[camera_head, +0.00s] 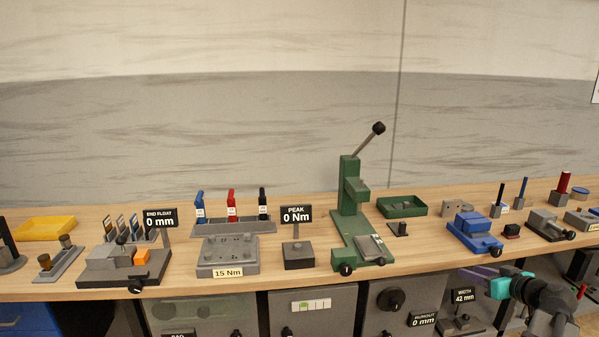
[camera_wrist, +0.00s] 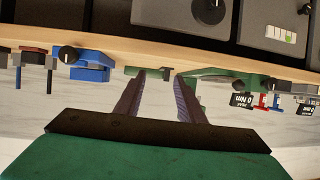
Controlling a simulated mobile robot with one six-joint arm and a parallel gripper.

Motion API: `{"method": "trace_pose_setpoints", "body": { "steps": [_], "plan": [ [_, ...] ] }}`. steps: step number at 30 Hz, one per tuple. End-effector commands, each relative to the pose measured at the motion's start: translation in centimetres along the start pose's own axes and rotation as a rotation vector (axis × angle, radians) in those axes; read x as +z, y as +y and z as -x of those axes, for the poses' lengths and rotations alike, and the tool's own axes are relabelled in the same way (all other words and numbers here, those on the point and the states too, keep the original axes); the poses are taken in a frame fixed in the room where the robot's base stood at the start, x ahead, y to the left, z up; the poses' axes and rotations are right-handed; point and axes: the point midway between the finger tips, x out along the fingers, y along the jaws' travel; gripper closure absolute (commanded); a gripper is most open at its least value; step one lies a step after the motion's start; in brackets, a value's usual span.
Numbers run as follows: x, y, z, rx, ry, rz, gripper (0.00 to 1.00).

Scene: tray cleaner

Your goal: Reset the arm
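My arm (camera_head: 548,300) reaches in from the lower right of the head view, in front of the bench's front edge. My gripper (camera_head: 474,273) points left there, in front of the blue vise-like fixture (camera_head: 474,235). In the wrist view, which shows the bench upside down, the two dark fingers of my gripper (camera_wrist: 160,80) stand apart. The gap between them is empty, with bench edge and wall showing through. The gripper holds nothing.
A green press (camera_head: 350,220) with a raised lever stands mid-bench. A green tray (camera_head: 402,207), a yellow tray (camera_head: 45,229) and several fixtures line the wooden bench (camera_head: 330,285). Grey cabinets with knobs (camera_head: 390,299) and signs sit below the front edge.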

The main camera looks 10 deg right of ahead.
Motion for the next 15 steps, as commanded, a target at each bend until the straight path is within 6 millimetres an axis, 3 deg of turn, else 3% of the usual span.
{"method": "trace_pose_setpoints", "body": {
  "steps": [8,15],
  "plan": [
    [2.4,-6.4,-6.1,-0.119,-0.039,-0.007,0.64],
    [7.1,-15.0,-12.1,-0.256,-0.118,-0.004,0.64]
  ]
}}
